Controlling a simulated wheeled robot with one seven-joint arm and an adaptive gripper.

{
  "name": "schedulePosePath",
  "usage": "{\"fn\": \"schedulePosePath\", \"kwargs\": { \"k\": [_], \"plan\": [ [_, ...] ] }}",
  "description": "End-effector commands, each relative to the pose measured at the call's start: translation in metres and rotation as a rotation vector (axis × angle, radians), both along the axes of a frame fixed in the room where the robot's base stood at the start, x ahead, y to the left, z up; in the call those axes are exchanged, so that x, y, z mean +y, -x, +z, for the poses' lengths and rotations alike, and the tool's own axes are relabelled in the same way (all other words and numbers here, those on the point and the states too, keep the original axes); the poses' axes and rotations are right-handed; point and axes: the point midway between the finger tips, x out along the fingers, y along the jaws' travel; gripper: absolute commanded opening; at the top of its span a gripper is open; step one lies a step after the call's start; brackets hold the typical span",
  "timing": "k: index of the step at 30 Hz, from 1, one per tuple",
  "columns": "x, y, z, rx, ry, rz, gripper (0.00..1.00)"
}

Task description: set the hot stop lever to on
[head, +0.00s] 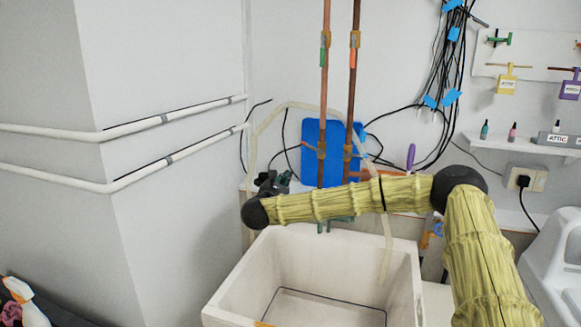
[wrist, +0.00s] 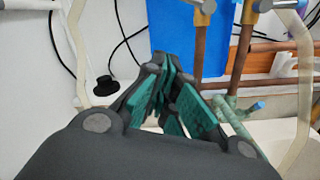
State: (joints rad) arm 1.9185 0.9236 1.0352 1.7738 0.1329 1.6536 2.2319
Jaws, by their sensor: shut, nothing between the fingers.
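Two copper pipes rise on the back wall above the sink. The left pipe (head: 325,90) has a green lever (head: 323,55) at the upper valve, and the right pipe (head: 352,95) has an orange-red lever (head: 353,57) there. Lower brass valves (head: 321,150) sit in front of a blue board; a small reddish lever (head: 309,146) points left from one. I cannot read which lever is the hot stop. My gripper (head: 273,182) is left of the pipes, above the sink's back edge, partly hidden by my arm. In the wrist view its green-padded fingers (wrist: 171,72) are shut and empty, apart from the pipes.
A white sink (head: 240,283) stands below my arm. A pale hose (head: 254,160) loops around the pipes. Black cables (head: 440,120) hang at the right, near a shelf (head: 520,140) with bottles. White wall pipes (head: 115,185) run at the left.

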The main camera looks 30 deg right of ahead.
Motion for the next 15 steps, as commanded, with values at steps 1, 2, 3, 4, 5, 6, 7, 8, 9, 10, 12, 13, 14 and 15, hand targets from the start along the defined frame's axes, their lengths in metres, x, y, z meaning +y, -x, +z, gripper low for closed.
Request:
{"fn": "schedulePosePath", "kwargs": {
  "k": [1, 2, 3, 4, 5, 6, 7, 8, 9, 10, 12, 13, 14, 15],
  "plan": [
    [-0.004, 0.003, 0.002, -0.016, -0.011, -0.008, 0.00],
    [-0.006, 0.003, 0.004, -0.022, -0.013, -0.011, 0.00],
    [-0.007, 0.003, 0.006, -0.026, -0.016, -0.012, 0.00],
    [-0.009, 0.002, 0.007, -0.028, -0.017, -0.014, 0.00],
    [-0.011, 0.001, 0.008, -0.029, -0.018, -0.015, 0.00],
    [-0.013, -0.003, 0.008, -0.028, -0.017, -0.015, 0.00],
    [-0.015, -0.007, 0.008, -0.026, -0.016, -0.013, 0.00],
    [-0.017, -0.011, 0.007, -0.023, -0.016, -0.012, 0.00],
    [-0.021, -0.018, 0.005, -0.021, -0.016, -0.011, 0.00],
    [-0.024, -0.022, 0.005, -0.020, -0.016, -0.011, 0.00],
    [-0.032, -0.033, 0.003, -0.017, -0.016, -0.011, 0.00],
    [-0.036, -0.037, 0.002, -0.016, -0.016, -0.009, 0.00],
    [-0.039, -0.041, 0.002, -0.015, -0.016, -0.009, 0.00],
    [-0.044, -0.045, 0.001, -0.014, -0.015, -0.009, 0.00]
  ]
}}
